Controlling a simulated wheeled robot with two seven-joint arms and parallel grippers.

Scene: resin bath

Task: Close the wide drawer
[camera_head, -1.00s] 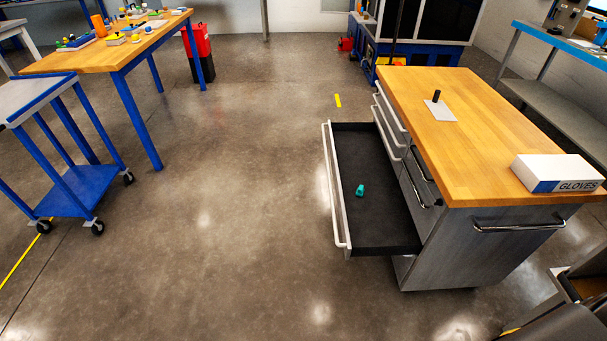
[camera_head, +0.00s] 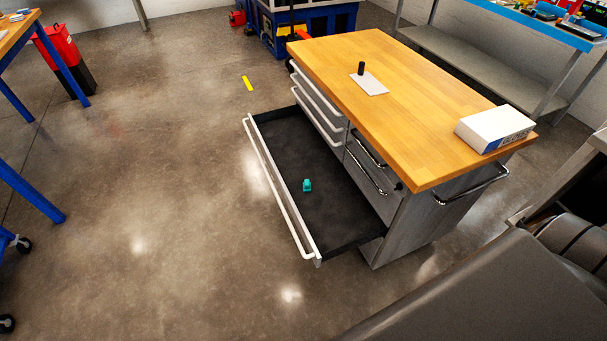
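The wide drawer (camera_head: 345,222) is pulled far out of the wooden-topped cabinet (camera_head: 415,115), toward the left. It has a black inside and a white front with a long white bar handle (camera_head: 272,190). A small teal object (camera_head: 307,185) lies on the drawer floor. Neither of my grippers is in view. A grey part of my own body fills the lower right corner.
A glove box (camera_head: 493,128) and a white plate with a black peg (camera_head: 369,84) sit on the cabinet top. Shut drawers with bar handles are above and beside the wide one. The floor (camera_head: 150,190) left of the drawer is clear. A blue-legged table (camera_head: 30,190) stands at far left.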

